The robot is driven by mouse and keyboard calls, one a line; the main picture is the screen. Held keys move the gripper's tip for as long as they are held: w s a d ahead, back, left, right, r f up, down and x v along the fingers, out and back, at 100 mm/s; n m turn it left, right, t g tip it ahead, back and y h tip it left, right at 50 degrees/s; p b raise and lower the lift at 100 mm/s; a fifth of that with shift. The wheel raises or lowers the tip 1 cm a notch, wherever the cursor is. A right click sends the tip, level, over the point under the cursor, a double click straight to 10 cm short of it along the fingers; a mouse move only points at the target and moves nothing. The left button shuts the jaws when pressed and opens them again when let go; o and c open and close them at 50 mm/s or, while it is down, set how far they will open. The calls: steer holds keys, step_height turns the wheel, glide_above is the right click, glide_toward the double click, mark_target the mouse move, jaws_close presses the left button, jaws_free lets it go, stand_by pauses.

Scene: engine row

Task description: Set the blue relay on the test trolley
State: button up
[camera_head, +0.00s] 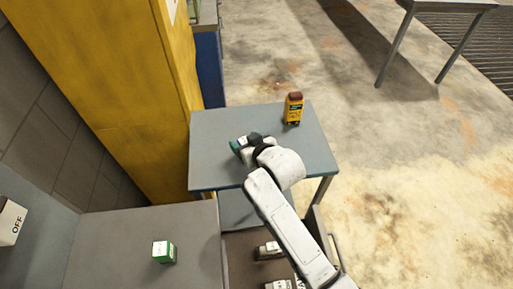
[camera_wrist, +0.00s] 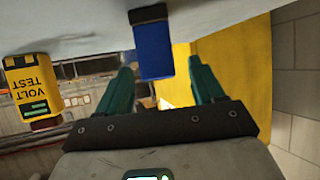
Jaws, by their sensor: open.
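The blue relay (camera_wrist: 154,52) is a tall blue block with a black base. In the wrist view, which is upside down, its base meets a pale grey surface. My gripper (camera_wrist: 161,68) is open. Its two teal fingers lie on either side of the relay in the picture, with gaps between them and it. In the head view my gripper (camera_head: 240,146) is over the grey table (camera_head: 215,175), which has a lower shelf and may be the test trolley. The relay is mostly hidden or too small to tell there.
A yellow volt tester (camera_head: 293,108) stands on the same table, and it also shows in the wrist view (camera_wrist: 32,88). A green and white box (camera_head: 164,252) sits on a grey bench (camera_head: 110,240) at front left. A yellow cabinet (camera_head: 125,80) stands beside the table. Open floor lies to the right.

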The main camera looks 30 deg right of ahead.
steer(key=v, duration=1.1)
steer(key=shift+b, duration=0.3)
steer(key=shift+d, duration=0.1)
